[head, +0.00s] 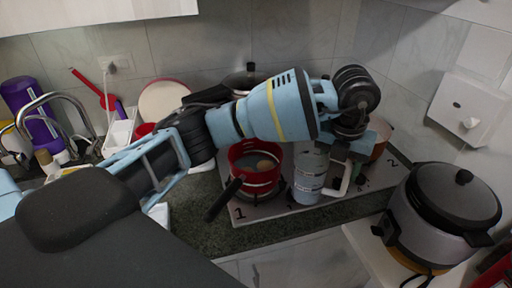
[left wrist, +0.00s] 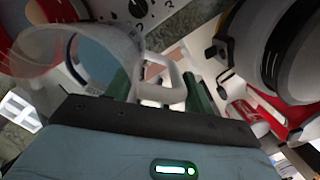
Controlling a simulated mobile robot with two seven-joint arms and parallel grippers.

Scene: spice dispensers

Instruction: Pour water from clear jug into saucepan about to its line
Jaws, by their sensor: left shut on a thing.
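The clear jug (head: 310,178) stands roughly upright just right of the red saucepan (head: 254,177) in the head view. My left gripper (head: 352,152) is shut on the jug's pale handle, on the jug's right side. In the left wrist view the jug (left wrist: 78,52) lies across the upper left, with its handle between the dark green fingers (left wrist: 160,92). The jug looks pale bluish inside; its water level is hard to read. The saucepan's black handle points to the lower left. A small brownish patch shows inside the pan. Its line cannot be made out. My right gripper is not in view.
The saucepan and jug are over a grey numbered hob panel (head: 285,206). An orange-brown pot (head: 381,138) is partly hidden behind my gripper. A large rice cooker (head: 440,215) stands at right. A sink tap (head: 60,105) and purple bottle (head: 28,100) are at left.

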